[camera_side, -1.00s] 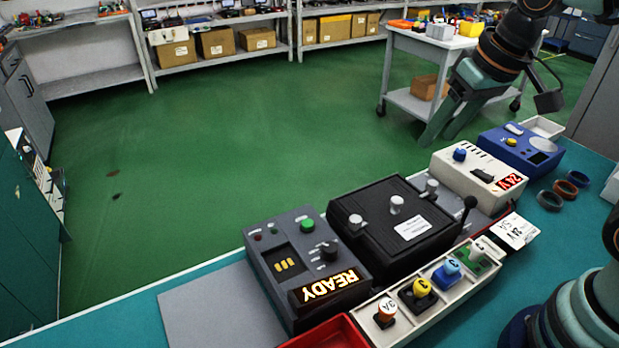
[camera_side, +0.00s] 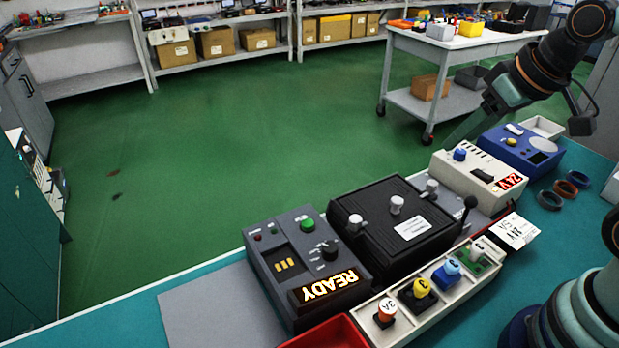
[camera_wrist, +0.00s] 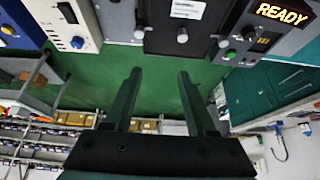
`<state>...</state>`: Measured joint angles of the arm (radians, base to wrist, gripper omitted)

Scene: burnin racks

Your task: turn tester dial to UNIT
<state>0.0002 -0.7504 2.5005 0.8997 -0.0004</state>
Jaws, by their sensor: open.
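The tester is a dark grey box (camera_side: 262,241) in the side view, with a lit READY display (camera_side: 329,286). Its black dial (camera_side: 329,250) sits above the display, beside a green button (camera_side: 307,225). The marks around the dial are too small to read, so I cannot tell its setting. In the wrist view the tester (camera_wrist: 229,38) is at the upper right. My gripper (camera_wrist: 160,74) is open and empty, apart from the tester. In the side view its fingers (camera_side: 462,130) are at the far side of the bench, behind the white box.
A black lidded fixture (camera_side: 375,222) with a lever stands right of the tester. Beyond it are a white 24V box (camera_side: 450,170) and a blue device (camera_side: 515,150). A tray (camera_side: 373,307) with several coloured plugs and a red bin (camera_side: 328,335) lie in front.

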